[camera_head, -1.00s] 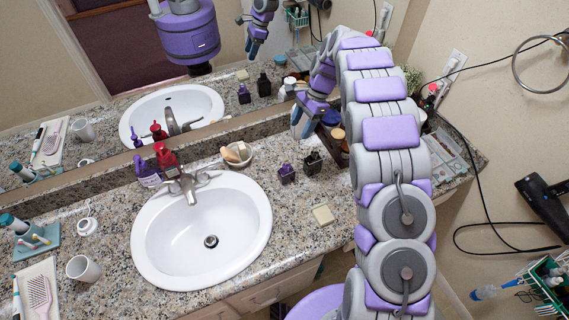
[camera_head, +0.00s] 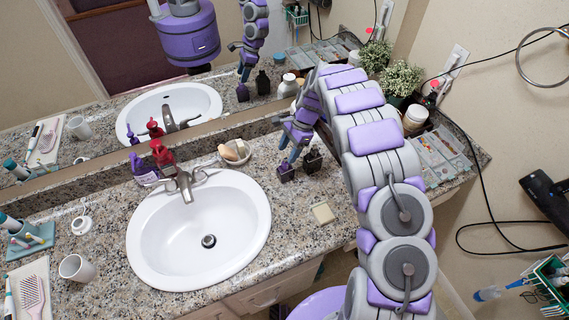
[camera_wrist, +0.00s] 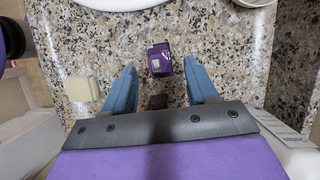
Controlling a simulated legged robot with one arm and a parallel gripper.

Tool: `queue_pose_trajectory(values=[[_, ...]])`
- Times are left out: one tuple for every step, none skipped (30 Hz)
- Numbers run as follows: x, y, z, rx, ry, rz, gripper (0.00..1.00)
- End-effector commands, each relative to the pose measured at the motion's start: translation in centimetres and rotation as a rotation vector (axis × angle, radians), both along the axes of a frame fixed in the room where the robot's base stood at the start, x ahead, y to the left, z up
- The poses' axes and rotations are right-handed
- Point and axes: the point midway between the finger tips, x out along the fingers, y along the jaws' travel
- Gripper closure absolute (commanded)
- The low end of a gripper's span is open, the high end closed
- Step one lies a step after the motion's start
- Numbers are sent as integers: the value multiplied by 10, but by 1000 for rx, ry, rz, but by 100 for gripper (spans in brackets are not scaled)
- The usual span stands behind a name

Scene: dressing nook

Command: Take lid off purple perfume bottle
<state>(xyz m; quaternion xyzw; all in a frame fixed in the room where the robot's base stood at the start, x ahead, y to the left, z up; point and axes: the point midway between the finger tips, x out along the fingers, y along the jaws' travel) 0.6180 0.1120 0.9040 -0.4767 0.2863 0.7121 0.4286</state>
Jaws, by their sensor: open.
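The purple perfume bottle (camera_head: 286,174) stands upright on the granite counter to the right of the sink. My gripper (camera_head: 291,157) is just above it and hides its upper part in the head view. In the wrist view the purple bottle (camera_wrist: 160,60) sits between and just beyond the tips of my two blue fingers (camera_wrist: 160,72). The fingers are spread apart, hold nothing, and show a gap on both sides of it. I cannot clearly make out the lid's edge. A dark bottle (camera_head: 313,161) stands close on the right.
A soap bar (camera_head: 323,212) lies in front of the bottles. A small bowl (camera_head: 235,152) is beside the sink (camera_head: 199,230). A plant (camera_head: 401,78), a jar (camera_head: 415,118) and a tray (camera_head: 441,154) are beyond my arm. The mirror runs along the back.

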Motion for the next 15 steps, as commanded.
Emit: queue_pose_trajectory(values=[[-1,0,-4,0,1,0,42],[-1,0,-6,-1,2,1,42],[-2,1,-11,-1,3,0,42],[-3,2,-15,-2,4,1,42],[-4,2,-19,-2,4,0,42],[-5,4,-26,-2,4,-1,42],[-6,5,-31,-3,5,0,42],[-8,7,-35,-3,4,1,42],[-8,9,-40,-3,4,1,42],[-9,11,-44,-3,3,1,42],[-9,12,-46,-2,2,0,42],[-10,13,-49,-2,2,-1,42],[-10,14,-50,-2,2,-1,42],[-10,14,-50,-3,1,0,42],[-10,14,-50,-2,0,-1,42]])
